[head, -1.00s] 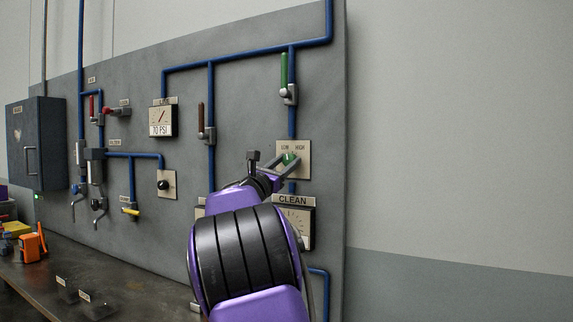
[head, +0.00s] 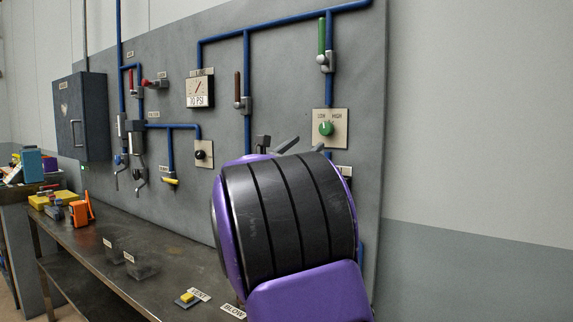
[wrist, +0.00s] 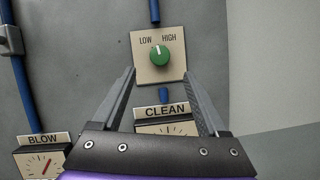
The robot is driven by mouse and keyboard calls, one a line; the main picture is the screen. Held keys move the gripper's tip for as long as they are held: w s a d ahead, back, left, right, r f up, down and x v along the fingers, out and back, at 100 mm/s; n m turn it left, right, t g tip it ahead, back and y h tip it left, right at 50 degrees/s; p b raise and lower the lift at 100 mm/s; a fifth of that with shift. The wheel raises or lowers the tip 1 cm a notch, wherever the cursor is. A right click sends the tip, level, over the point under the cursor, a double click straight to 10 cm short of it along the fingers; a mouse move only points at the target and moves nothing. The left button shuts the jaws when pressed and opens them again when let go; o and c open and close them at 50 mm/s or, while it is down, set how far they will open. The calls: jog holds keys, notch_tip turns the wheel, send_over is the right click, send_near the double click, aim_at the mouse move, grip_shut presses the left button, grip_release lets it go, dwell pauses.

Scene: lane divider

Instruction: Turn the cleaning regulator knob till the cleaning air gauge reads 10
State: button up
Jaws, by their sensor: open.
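The green regulator knob (head: 326,128) sits on a beige plate marked LOW and HIGH, above the cleaning gauge. In the wrist view the knob (wrist: 160,57) is fully visible, its white mark pointing up and slightly left. The CLEAN gauge (wrist: 166,128) is below it; my gripper hides its lower part, so I cannot read it. In the head view my arm hides nearly all of that gauge. My gripper (wrist: 160,73) is open and empty, its fingers below and either side of the knob, not touching it. The gripper (head: 302,147) also shows below the knob in the head view.
A BLOW gauge (wrist: 40,163) is at lower left in the wrist view. Blue pipes with a green-handled valve (head: 325,58) and a brown-handled valve (head: 241,92) run on the panel. A 70 PSI gauge (head: 200,89) is further left. A metal bench (head: 165,265) stands below.

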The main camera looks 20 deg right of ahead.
jog(key=v, duration=0.8)
jog(key=shift+d, duration=0.1)
